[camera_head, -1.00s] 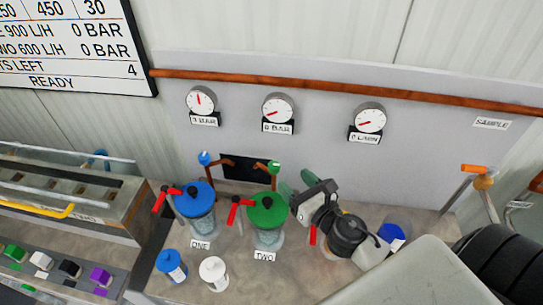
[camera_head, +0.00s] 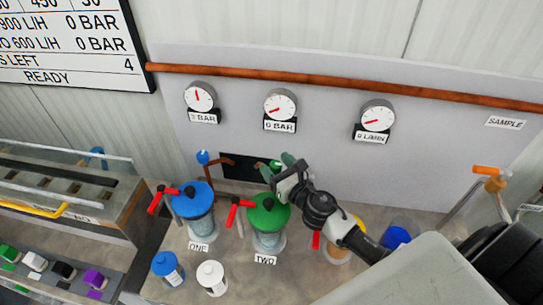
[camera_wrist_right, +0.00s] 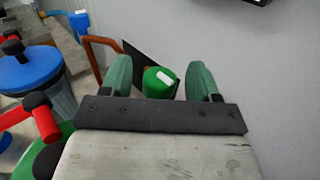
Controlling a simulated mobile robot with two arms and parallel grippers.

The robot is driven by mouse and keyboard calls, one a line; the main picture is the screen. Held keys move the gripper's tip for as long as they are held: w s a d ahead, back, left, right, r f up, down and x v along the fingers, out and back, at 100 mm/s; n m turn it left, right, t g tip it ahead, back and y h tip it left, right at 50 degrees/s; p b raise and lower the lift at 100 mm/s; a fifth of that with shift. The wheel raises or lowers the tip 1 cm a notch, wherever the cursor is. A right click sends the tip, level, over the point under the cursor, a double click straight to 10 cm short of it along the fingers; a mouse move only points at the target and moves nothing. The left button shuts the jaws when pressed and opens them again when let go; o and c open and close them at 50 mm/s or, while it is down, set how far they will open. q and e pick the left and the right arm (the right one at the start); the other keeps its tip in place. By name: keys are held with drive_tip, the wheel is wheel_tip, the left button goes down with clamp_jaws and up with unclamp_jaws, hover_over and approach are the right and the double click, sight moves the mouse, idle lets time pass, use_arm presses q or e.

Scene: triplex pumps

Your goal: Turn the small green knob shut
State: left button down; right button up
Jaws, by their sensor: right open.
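The small green knob (camera_wrist_right: 159,82) with a white mark on top shows between the two green fingers of my right gripper (camera_wrist_right: 160,80) in the right wrist view. The fingers are open, with a gap on both sides of the knob. In the head view the knob (camera_head: 275,164) is partly hidden by my right gripper (camera_head: 279,169), which reaches in above the green-lidded vessel (camera_head: 268,216). I cannot tell whether a finger touches the knob. My left gripper is not in view.
A small blue knob (camera_head: 203,157) on a copper pipe stands to the left. The blue-lidded vessel (camera_head: 194,205) and red handles (camera_head: 232,213) are close by. Gauges (camera_head: 280,106) and a copper rail (camera_head: 340,84) are on the wall above.

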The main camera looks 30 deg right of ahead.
drive_tip(key=shift+w+a, duration=0.2)
drive_tip(key=shift+w, duration=0.95)
drive_tip(key=c, duration=0.9)
drive_tip(key=shift+n+y, duration=0.3)
drive_tip(key=shift+y, duration=0.1)
drive_tip(key=shift+s+a+n+g+y+b, duration=0.2)
drive_tip(key=shift+n+g+y+b, duration=1.65)
drive_tip(key=shift+b, duration=1)
drive_tip(key=shift+s+a+n+g+y+b, duration=0.1)
drive_tip(key=shift+a+n+g+y+b, duration=0.15)
drive_tip(key=shift+n+g+y+b, duration=1.7)
drive_tip(key=shift+s+a+n+g+y+b, duration=0.15)
drive_tip(key=shift+n+g+y+b, duration=0.8)
drive_tip(key=shift+y+b, duration=2.1)
drive_tip(key=shift+n+t+h+b, duration=0.25)
drive_tip(key=shift+h+b, duration=0.35)
drive_tip(key=shift+h, duration=0.05)
